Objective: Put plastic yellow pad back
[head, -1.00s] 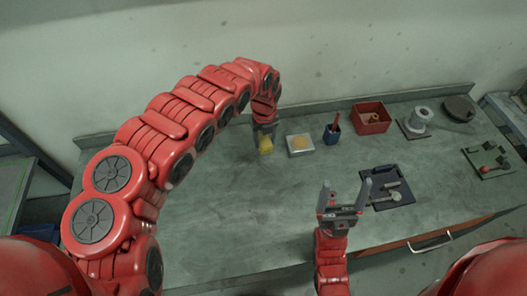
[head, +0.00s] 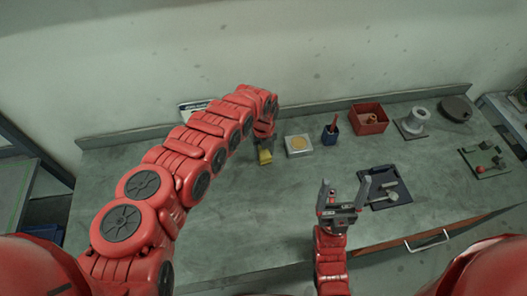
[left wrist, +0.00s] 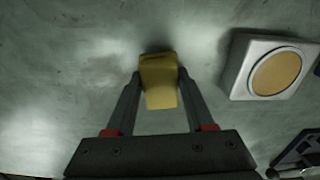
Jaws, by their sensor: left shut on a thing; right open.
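The yellow pad (head: 265,157) is a small yellow block at the left-middle of the bench, left of a white square block. My left gripper (head: 264,146) is shut on it and points down at the bench. In the left wrist view the pad (left wrist: 159,82) sits between the two fingertips (left wrist: 158,76). I cannot tell whether its underside touches the bench. The white block has a round yellow-orange disc on top (head: 299,145); it also shows at the right in the left wrist view (left wrist: 275,73). My right gripper (head: 344,196) is open and empty above the bench's front part.
Right of the white block stand a blue cup with a red-handled tool (head: 331,132), a red bin (head: 369,120), a grey flanged part (head: 413,122) and a dark round part (head: 456,108). A dark tray with metal parts (head: 386,187) lies near my right gripper. The bench's left-middle is clear.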

